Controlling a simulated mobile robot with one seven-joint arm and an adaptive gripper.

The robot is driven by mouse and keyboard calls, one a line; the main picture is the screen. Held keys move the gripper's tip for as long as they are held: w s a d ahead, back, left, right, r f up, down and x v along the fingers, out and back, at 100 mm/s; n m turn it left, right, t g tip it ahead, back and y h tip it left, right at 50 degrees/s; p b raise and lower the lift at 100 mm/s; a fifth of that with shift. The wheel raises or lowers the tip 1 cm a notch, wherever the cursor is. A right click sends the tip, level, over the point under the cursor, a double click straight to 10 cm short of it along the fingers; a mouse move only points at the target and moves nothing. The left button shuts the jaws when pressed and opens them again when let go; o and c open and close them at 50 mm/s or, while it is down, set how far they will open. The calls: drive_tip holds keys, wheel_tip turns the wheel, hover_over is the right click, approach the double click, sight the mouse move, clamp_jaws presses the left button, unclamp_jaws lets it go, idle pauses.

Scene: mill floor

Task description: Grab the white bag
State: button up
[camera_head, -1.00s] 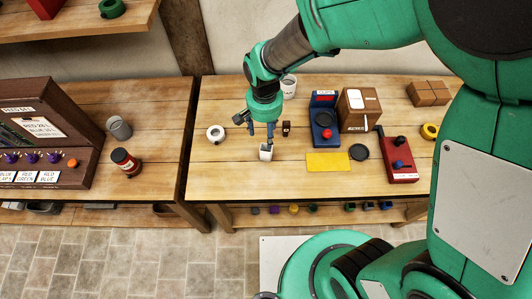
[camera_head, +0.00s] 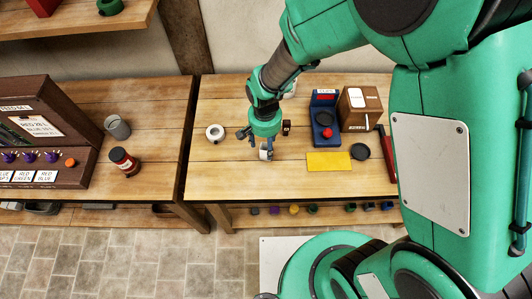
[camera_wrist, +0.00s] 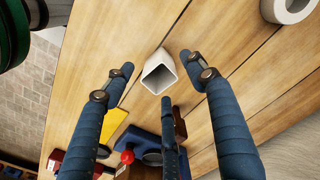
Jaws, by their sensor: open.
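The white bag (camera_head: 264,155) is a small, open-topped white pouch standing on the right-hand wooden table. In the wrist view the white bag (camera_wrist: 160,62) shows its open mouth. My gripper (camera_head: 260,148) is open above the bag and partly covers it in the head view. In the wrist view my gripper (camera_wrist: 160,77) has its blue fingers spread around the bag, with wood or gaps visible between them and it. I cannot tell how far above the table the fingertips are.
A white ring (camera_head: 215,133) lies left of the bag. A yellow mat (camera_head: 329,162), a dark disc (camera_head: 360,151), a blue device with a red button (camera_head: 325,122) and a brown box (camera_head: 360,108) are to its right. The table's front left is clear.

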drive_tip(key=shift+d+f+b, duration=0.15)
drive_tip(key=shift+f+b, duration=0.45)
drive_tip(key=shift+f, duration=2)
drive_tip(key=c, duration=1.3)
drive_tip(key=shift+r, duration=0.1)
